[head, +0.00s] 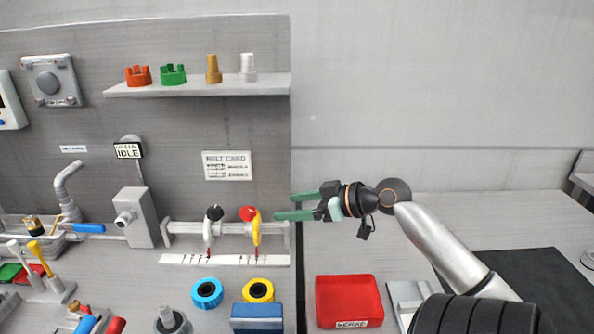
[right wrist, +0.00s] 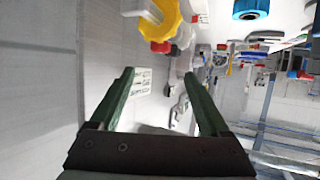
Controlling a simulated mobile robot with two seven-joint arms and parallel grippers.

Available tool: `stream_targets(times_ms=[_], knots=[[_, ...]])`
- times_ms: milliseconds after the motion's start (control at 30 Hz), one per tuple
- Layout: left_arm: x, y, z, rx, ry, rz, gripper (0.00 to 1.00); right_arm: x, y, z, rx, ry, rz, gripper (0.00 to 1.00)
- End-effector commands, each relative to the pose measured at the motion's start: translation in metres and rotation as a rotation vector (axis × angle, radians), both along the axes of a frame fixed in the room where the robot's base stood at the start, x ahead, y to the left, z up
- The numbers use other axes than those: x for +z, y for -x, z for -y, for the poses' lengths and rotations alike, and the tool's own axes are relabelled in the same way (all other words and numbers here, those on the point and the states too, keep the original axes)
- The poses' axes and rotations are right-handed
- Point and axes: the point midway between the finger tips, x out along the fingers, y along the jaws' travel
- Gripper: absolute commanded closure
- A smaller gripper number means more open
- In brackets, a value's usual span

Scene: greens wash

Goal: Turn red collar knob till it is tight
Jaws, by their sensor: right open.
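A red knob (head: 248,213) sits on top of a yellow upright fitting (head: 257,232) on the pipe at the back. A yellow ridged part (right wrist: 160,18) with a red piece (right wrist: 160,46) shows at the top of the right wrist view. My right gripper (head: 284,206) is open, with its green fingers pointing left, just right of the red knob and apart from it. In the right wrist view nothing is between its fingers (right wrist: 160,80). My left gripper is not in view.
A black knob on a white fitting (head: 210,228) stands left of the red one. Blue (head: 207,293) and yellow (head: 258,290) rings, a blue block (head: 257,318) and a red tray (head: 349,278) lie in front. The wall shelf (head: 200,90) holds more parts. The counter right of the tray is partly clear.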

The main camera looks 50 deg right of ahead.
Motion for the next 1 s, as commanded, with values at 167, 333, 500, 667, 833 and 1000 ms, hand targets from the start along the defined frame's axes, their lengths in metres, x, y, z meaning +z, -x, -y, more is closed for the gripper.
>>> stream_targets(times_ms=[167, 333, 500, 667, 833, 1000], knots=[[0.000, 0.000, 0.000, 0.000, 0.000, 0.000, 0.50, 0.002, 0.007, 0.002, -0.001, 0.001, -0.001, 0.20], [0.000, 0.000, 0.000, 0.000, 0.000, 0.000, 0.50, 0.003, 0.007, 0.002, -0.001, 0.001, -0.001, 0.20], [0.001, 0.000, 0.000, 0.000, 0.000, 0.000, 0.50, 0.002, 0.005, 0.003, -0.009, -0.001, 0.001, 0.20], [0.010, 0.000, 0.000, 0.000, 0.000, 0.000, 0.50, -0.003, -0.014, 0.020, -0.108, -0.022, 0.018, 0.20], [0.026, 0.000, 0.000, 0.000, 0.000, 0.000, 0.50, -0.014, -0.044, 0.047, -0.265, -0.036, 0.097, 0.20], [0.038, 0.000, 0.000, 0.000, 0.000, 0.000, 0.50, -0.023, -0.060, 0.053, -0.305, -0.029, 0.209, 0.20]])
